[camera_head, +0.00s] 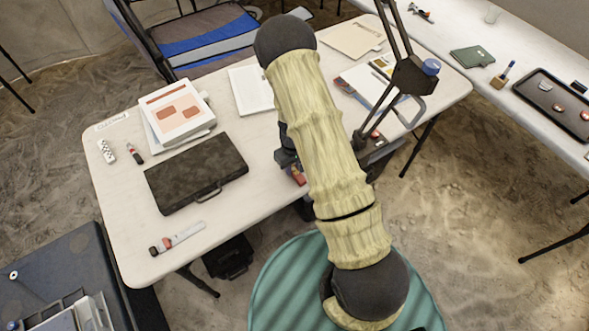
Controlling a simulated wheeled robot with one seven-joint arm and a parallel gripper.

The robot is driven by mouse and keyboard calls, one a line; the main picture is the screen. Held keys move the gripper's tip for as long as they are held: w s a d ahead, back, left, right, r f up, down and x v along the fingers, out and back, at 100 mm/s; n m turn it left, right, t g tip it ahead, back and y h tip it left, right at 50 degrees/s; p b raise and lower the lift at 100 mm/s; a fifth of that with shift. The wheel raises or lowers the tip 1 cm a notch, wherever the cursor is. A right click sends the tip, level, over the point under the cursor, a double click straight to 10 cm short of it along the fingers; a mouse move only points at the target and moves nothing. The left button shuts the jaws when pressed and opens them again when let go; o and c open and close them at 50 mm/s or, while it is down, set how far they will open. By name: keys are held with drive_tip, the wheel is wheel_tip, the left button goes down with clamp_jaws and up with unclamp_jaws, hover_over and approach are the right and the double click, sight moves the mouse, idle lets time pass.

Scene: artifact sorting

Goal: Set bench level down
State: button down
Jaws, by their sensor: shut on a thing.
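My gripper (287,158) is mostly hidden behind my pale, sleeved arm, near the front edge of the white table (120,215). Only dark parts of it show at the arm's left side. A small red piece (298,177) shows just below these dark parts; it looks like the end of the bench level, shut in my gripper. The rest of it is hidden by the arm. I cannot tell whether it touches the table top.
Bare table shows right of the dark case.

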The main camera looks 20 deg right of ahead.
sight(294, 169)
wheel_tip(294, 169, up, 10)
idle(0.6)
idle(0.5)
drive_tip(key=shift+f+m+p, duration=0.3)
drive_tip(key=shift+f+m, duration=0.35)
drive_tip(key=shift+m, duration=0.55)
drive_tip(key=shift+d+f+m, duration=0.3)
drive_tip(key=shift+f+m, duration=0.05)
drive_tip(key=shift+m, duration=0.25)
drive_tip(key=shift+a, duration=0.1)
drive_tip(key=shift+a, duration=0.15)
